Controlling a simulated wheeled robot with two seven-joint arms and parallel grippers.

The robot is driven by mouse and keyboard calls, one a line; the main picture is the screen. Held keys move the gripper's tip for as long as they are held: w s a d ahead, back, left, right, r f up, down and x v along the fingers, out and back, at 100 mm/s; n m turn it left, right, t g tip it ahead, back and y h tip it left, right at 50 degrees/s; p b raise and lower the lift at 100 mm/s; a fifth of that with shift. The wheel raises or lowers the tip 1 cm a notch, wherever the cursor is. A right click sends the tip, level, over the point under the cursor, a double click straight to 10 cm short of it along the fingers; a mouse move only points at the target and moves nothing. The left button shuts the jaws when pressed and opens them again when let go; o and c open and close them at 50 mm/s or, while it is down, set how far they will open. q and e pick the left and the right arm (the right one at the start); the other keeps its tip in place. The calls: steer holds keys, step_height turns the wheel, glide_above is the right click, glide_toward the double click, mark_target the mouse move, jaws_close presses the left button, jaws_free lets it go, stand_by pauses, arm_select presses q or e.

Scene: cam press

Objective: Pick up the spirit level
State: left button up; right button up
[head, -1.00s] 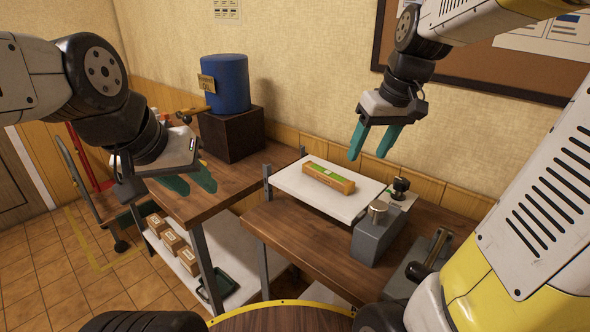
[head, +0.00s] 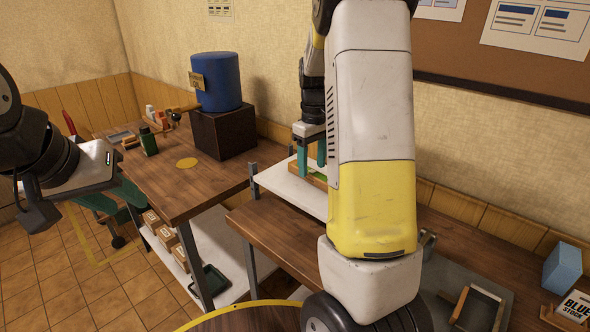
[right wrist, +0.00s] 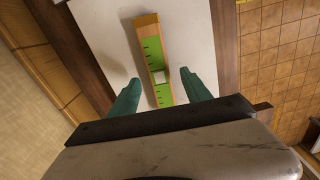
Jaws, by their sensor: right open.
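The spirit level is a wooden-orange bar with a green face and a small pale block at its middle. It lies on a white plate (head: 285,183), and in the right wrist view the level (right wrist: 151,45) runs lengthwise between my fingers. In the head view only a small part of the level (head: 320,177) shows behind my right arm. My right gripper (right wrist: 160,77) is open, with one teal finger on each side of the level and a gap on both sides. In the head view my right gripper (head: 311,168) points down over the plate. My left gripper (head: 118,205) is open and empty at the left.
A wooden table (head: 195,185) at the left bears a dark box (head: 224,133) with a blue drum (head: 218,82). A lower workbench (head: 270,230) stands in front of the plate. A blue block (head: 562,267) and a tray (head: 478,308) are at the right. My right arm hides the middle.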

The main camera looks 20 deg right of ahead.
step_height(320, 180, down, 2)
steer(key=shift+f, duration=0.1)
jaws_close()
stand_by(0.5)
